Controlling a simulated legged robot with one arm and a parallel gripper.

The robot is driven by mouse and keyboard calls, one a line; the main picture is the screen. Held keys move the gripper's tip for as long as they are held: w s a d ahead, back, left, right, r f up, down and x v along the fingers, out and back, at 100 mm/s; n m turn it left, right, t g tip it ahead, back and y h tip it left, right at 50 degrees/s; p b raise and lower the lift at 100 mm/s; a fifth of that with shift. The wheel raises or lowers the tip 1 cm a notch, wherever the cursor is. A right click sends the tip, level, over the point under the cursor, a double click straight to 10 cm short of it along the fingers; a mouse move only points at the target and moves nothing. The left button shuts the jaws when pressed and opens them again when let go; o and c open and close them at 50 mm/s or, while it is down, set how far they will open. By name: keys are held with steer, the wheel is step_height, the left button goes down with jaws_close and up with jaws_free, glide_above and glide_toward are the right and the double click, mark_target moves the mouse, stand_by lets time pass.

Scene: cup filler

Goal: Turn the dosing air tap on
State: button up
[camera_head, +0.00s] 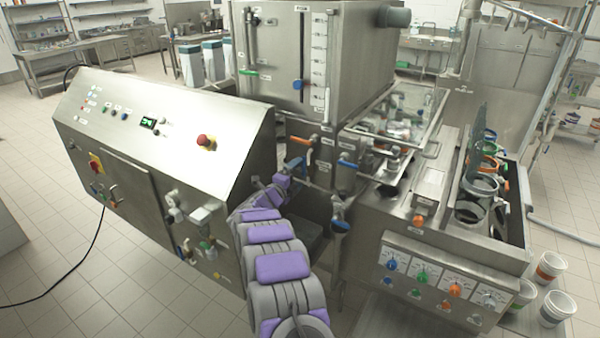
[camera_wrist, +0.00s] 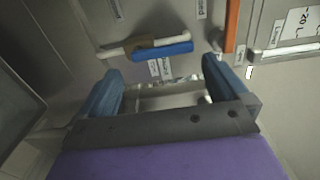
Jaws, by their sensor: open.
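My gripper (camera_wrist: 163,85) is open, with its two blue fingers wide apart and nothing between them. In the wrist view a tap with a blue handle (camera_wrist: 163,51) and a pale end lies roughly crosswise just beyond the fingertips, seemingly not touched. An orange handle (camera_wrist: 231,25) stands upright beside and beyond the right finger. Labels are near both, but too blurred to read, so I cannot tell which is the dosing air tap. In the head view my purple and grey arm reaches between the control cabinet and the filler, where the gripper is small and hard to make out.
The sloped control cabinet (camera_head: 165,130), with a red stop button (camera_head: 206,141), stands left of my arm. The steel tank (camera_head: 290,60) rises behind. A panel of coloured knobs (camera_head: 445,285) is at the right. Several cups stand on the right, including one at the lower right (camera_head: 557,308).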

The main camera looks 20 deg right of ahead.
steer(key=p+v, duration=0.2)
steer(key=v, duration=1.1)
steer(key=shift+s+a, duration=0.2)
steer(key=shift+a, duration=0.1)
steer(key=shift+w, duration=0.1)
